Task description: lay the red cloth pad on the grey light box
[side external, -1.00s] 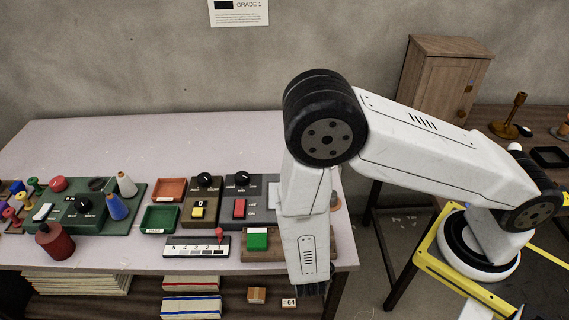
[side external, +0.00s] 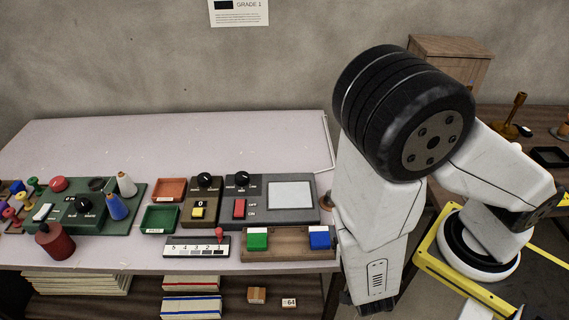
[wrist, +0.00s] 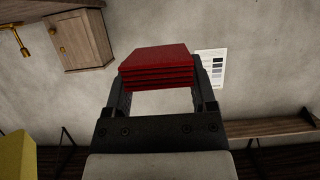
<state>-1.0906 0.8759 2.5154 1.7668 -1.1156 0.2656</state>
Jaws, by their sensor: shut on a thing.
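The red cloth pad (wrist: 155,65), a stack of flat red layers, is held between the two fingers of my gripper (wrist: 158,86) in the wrist view. The gripper is shut on it. In the side external view, the dark end of my gripper (side external: 368,304) points down, right of the table and in front of its right end. The pad cannot be made out there. The grey light box (side external: 290,195) sits on the table to the left of my arm. Its pale panel is bare, and a red switch is on its left part.
A wooden tray (side external: 289,254) with a green-and-white block (side external: 257,240) and a blue-and-white block (side external: 319,238) lies in front of the light box. A dark box with a yellow switch (side external: 198,212) stands left of it. The back of the table (side external: 180,145) is clear.

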